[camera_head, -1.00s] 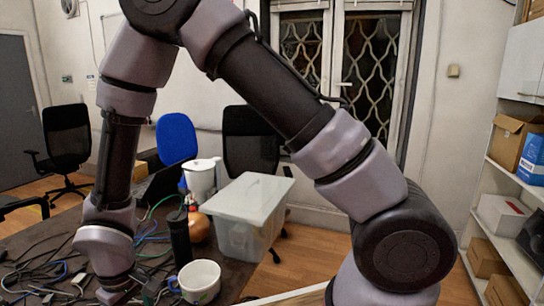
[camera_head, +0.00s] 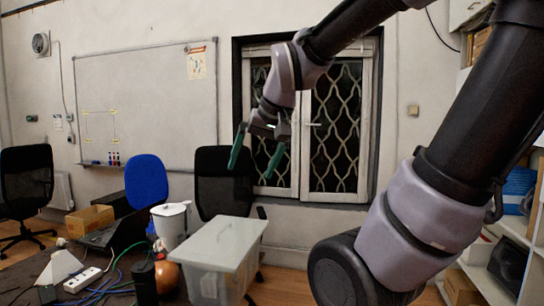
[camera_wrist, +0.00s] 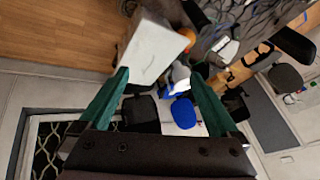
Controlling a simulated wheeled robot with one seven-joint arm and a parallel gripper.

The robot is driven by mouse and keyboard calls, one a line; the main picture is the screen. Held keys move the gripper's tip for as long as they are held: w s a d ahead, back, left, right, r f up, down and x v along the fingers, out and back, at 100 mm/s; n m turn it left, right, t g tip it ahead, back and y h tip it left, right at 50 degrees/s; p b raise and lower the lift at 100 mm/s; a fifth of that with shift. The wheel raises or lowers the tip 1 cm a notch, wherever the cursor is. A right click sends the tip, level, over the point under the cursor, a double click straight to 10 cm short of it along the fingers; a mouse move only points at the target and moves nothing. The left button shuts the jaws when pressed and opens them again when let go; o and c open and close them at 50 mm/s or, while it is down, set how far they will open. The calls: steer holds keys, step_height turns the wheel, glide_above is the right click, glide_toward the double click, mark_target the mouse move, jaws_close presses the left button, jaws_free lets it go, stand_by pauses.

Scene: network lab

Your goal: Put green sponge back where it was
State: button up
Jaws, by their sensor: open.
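I cannot make out a green sponge in either view now. My gripper (camera_head: 254,165) is raised in front of the window, above and to the right of the table. Its two teal fingers are spread apart with nothing visible between them. The fingers also show in the wrist view (camera_wrist: 158,73), which looks down past them at the table and floor. A translucent lidded box (camera_head: 222,248) stands on the right part of the table, below my gripper. It also shows in the wrist view (camera_wrist: 149,48). Its contents are not clear.
On the table (camera_head: 32,268) are a white pitcher (camera_head: 170,224), a black cylinder (camera_head: 145,284), an orange round object (camera_head: 167,275), a white power strip (camera_head: 83,280), cables and a cardboard box (camera_head: 90,220). Shelves stand at the right. The air around my gripper is clear.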

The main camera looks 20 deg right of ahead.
steer(key=shift+m+t, duration=0.7)
steer(key=shift+m, duration=0.1)
steer(key=s+d+r, duration=0.1)
steer(key=s, duration=0.1)
steer(key=s+d+r, duration=0.1)
steer(key=d, duration=0.1)
steer(key=shift+s+r, duration=0.1)
steer(key=shift+s, duration=0.3)
